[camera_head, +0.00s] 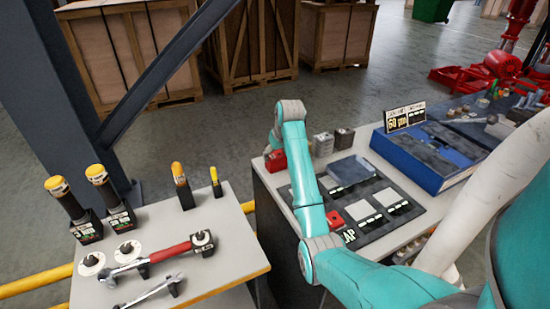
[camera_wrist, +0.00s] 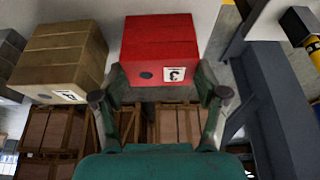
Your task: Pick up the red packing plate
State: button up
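A red block-like piece (camera_wrist: 160,45) with a white label reading 3 and a dark round spot is at the top middle of the wrist view. In the head view a red piece (camera_head: 275,160) is at the far left corner of the right-hand table, below the end of my arm. My gripper (camera_wrist: 160,96) is open, its fingers spread wider than the red piece, which lies ahead between them. I cannot tell whether the fingers touch it. Another small red piece (camera_head: 336,220) lies on the black mat, partly behind my arm. I cannot tell which is the plate.
A tan block (camera_wrist: 60,58) stands beside the red one; tan (camera_head: 322,144) and dark (camera_head: 344,138) blocks show in the head view. A blue case (camera_head: 425,158) lies further right. Tools cover the left table (camera_head: 225,265). A dark pillar (camera_head: 50,90) stands behind it.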

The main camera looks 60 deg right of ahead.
aim_at(277, 156)
jog(key=c, duration=0.6)
jog(key=shift+c, duration=0.2)
jog(key=shift+r, duration=0.15)
notch_tip(277, 156, up, 10)
jog(key=shift+f, duration=0.2)
